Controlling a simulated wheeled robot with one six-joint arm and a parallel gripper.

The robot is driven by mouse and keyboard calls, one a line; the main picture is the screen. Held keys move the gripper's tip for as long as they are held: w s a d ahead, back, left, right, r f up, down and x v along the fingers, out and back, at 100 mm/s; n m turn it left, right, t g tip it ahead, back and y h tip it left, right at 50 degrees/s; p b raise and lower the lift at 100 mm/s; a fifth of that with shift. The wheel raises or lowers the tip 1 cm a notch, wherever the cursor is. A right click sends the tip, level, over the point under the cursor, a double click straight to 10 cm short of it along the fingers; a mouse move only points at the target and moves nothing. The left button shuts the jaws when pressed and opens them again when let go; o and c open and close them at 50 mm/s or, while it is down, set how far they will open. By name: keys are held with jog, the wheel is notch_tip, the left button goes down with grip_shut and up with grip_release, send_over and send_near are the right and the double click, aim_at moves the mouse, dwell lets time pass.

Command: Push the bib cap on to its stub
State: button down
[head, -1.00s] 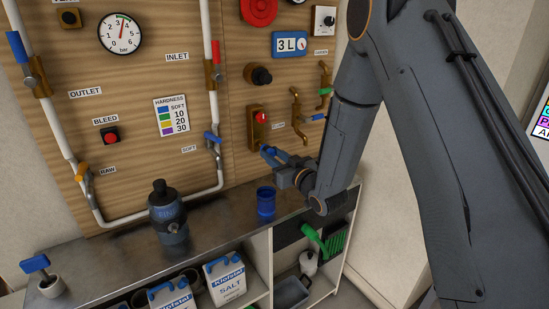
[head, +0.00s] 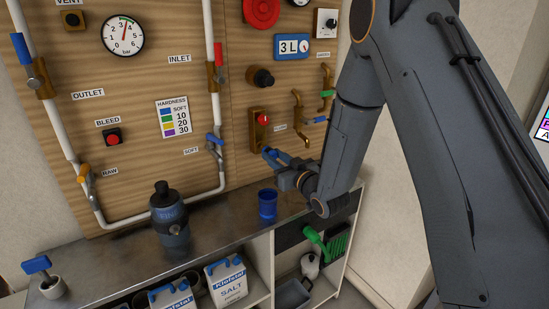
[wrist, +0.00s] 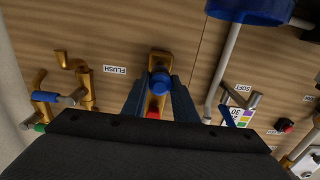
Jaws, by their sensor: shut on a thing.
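A blue cap (wrist: 160,82) is held between the two fingertips of my gripper (wrist: 160,90), which is shut on it. Brass (wrist: 159,57) shows right behind the cap in the wrist view; the stub itself is hidden, and I cannot tell whether the cap touches it or sits on it. In the head view my gripper (head: 275,157) is at the lower end of the upright brass plate (head: 257,140), below its red knob (head: 263,119). The cap is small and partly hidden there.
Brass taps with blue and green handles (head: 320,119) stick out right of my gripper. A blue cup (head: 267,208) stands on the metal bench below it. A dark blue bottle (head: 169,216) stands farther left. The wooden panel left of the plate carries pipes and valves.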

jog(key=shift+b+x, duration=0.45)
jog(key=shift+x, duration=1)
jog(key=c, duration=1.3)
grip_release()
jog(key=shift+c, duration=0.2)
jog(key=shift+b+v, duration=0.85)
jog(key=shift+v, duration=3.1)
